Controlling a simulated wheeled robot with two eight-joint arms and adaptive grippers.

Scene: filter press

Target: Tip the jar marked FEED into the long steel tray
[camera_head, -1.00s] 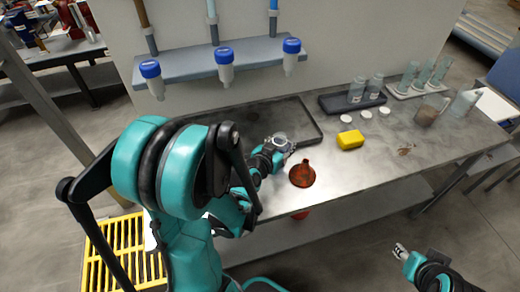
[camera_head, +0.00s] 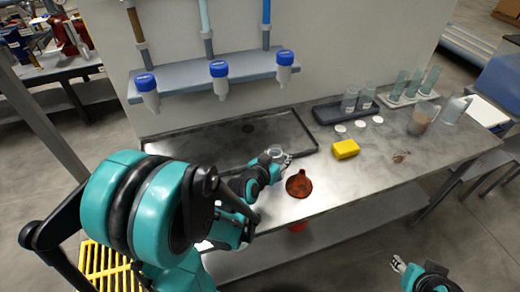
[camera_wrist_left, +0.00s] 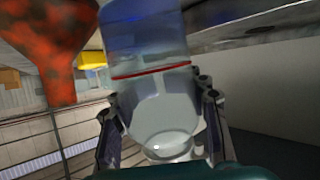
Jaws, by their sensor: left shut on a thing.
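My left gripper (camera_head: 281,160) is shut on a clear jar (camera_head: 276,151). In the left wrist view the jar (camera_wrist_left: 150,75) fills the middle, with a red line around it and a finger on each side. No FEED marking can be read, and I cannot tell its tilt. The long steel tray (camera_head: 290,130) is a dark, shallow, rimmed tray lying along the back of the bench. The jar shows close to its front right part, but its height is unclear. My right gripper (camera_head: 398,263) is at the lower right, away from the bench; its fingers are too small to judge.
A rusty red funnel (camera_head: 299,184) is just right of my left gripper. A yellow block (camera_head: 345,149) and white discs (camera_head: 377,120) lie farther right. Glass jars (camera_head: 348,100) and a beaker (camera_head: 423,119) stand behind. Blue-capped bottles (camera_head: 219,80) hang above the tray.

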